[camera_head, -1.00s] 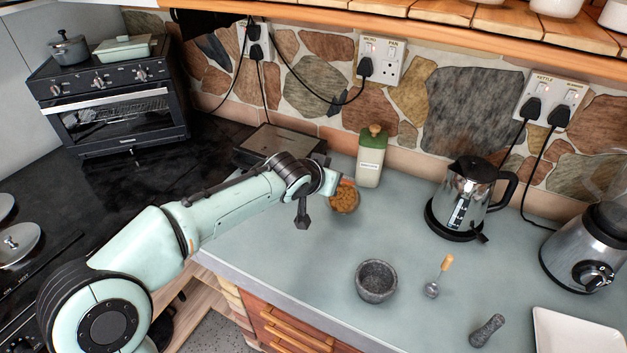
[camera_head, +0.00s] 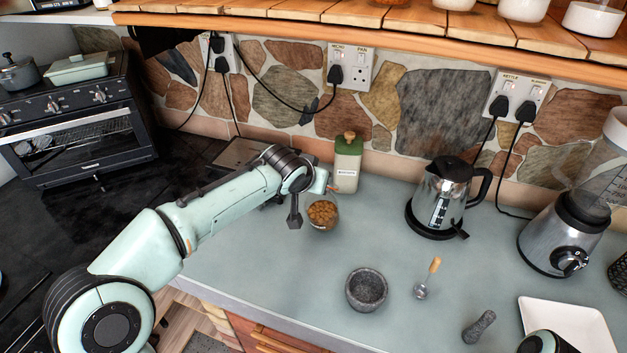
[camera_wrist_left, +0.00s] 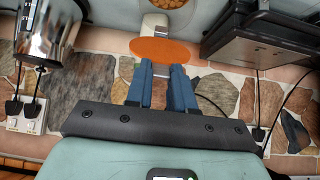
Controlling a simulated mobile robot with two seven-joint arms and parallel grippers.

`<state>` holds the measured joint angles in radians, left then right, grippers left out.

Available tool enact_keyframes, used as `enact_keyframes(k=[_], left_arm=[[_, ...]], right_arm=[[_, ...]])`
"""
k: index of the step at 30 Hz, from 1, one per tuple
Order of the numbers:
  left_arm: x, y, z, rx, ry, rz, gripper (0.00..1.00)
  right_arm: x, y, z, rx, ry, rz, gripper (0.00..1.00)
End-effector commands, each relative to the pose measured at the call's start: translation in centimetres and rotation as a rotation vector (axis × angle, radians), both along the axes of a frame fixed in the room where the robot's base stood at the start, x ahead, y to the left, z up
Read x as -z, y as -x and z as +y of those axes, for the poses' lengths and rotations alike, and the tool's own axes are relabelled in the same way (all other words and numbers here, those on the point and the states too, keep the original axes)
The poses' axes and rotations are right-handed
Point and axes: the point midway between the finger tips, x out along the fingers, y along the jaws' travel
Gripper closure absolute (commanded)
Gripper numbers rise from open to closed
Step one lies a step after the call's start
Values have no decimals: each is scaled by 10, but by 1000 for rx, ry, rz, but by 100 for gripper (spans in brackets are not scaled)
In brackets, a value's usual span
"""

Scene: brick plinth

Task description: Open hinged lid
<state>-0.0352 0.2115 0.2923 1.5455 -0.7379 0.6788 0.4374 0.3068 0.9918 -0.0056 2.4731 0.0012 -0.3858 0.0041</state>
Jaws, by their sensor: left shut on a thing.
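A round glass jar (camera_head: 322,213) of brown nut-like pieces stands on the counter; its contents (camera_wrist_left: 174,3) show at the top edge of the left wrist view. An orange disc (camera_wrist_left: 160,49), seemingly the jar's lid, is at my left fingertips in that view; its hinge cannot be made out. My left gripper (camera_head: 327,187) is just above the jar's far side. In the wrist view its blue fingers (camera_wrist_left: 163,72) are close together and shut on the disc's near edge. In the head view the disc is mostly hidden. My right gripper is not in view.
A green-topped bottle (camera_head: 347,163) stands close behind the jar. A flat dark appliance (camera_head: 243,152) is behind my left arm.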

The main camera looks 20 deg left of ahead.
Motion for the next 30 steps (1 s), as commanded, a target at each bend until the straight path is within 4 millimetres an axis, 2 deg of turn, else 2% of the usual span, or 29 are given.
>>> enact_keyframes(k=[26, 27, 28, 30], left_arm=[[-4, -1, 0, 1, 2, -10, 100], [-4, -1, 0, 1, 2, -10, 64], [-3, 0, 0, 1, 2, -9, 55], [-3, 0, 0, 1, 2, -8, 51]], right_arm=[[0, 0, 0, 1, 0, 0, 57], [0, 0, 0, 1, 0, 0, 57], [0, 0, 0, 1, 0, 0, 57], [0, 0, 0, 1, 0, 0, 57]])
